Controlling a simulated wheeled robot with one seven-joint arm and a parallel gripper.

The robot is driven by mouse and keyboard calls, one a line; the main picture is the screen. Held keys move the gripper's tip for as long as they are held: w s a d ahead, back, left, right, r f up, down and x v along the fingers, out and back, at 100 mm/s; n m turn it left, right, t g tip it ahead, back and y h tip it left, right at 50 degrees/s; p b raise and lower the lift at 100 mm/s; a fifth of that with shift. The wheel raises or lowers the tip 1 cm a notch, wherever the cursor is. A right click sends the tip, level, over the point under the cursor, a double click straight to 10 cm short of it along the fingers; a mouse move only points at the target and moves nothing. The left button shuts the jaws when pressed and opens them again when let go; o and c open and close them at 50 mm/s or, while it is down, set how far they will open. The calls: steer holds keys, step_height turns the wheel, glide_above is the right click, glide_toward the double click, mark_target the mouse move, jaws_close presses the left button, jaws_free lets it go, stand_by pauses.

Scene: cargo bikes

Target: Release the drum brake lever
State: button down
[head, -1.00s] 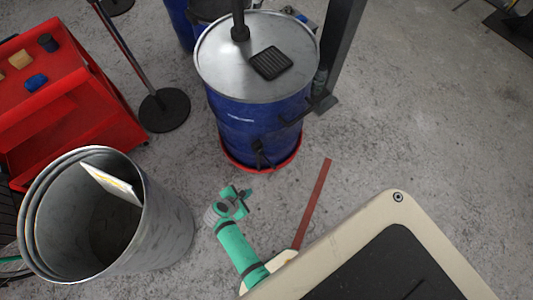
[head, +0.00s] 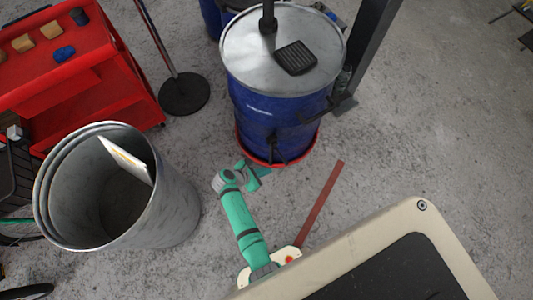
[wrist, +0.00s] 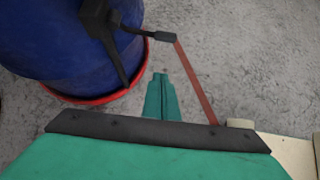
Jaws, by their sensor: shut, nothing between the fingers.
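The blue drum (head: 268,110) stands upright with a grey metal lid and a red rim at its base. A black lever with a bar and a grip juts from its lower side (head: 312,117); a second black arm hangs down beside it (head: 280,148). In the wrist view the lever's grip (wrist: 160,36) points right, and the black hanging arm (wrist: 115,58) lies against the drum. My teal gripper (head: 262,172) is shut and empty, low in front of the drum's base. In the wrist view its fingertips (wrist: 160,82) are below the lever grip and apart from it.
A grey metal bin (head: 180,205) holding a white sheet stands left of my arm. A red cart (head: 75,75) and a pole on a round black base (head: 184,94) are behind it. A dark post (head: 370,50) rises right of the drum. A red strip (head: 322,203) crosses the floor, which is otherwise clear to the right.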

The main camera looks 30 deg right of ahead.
steer(key=d+f, duration=0.1)
steer(key=d, duration=0.6)
steer(key=shift+w+f, duration=0.25)
steer(key=shift+f, duration=0.05)
steer(key=shift+r, duration=0.15)
stand_by(0.5)
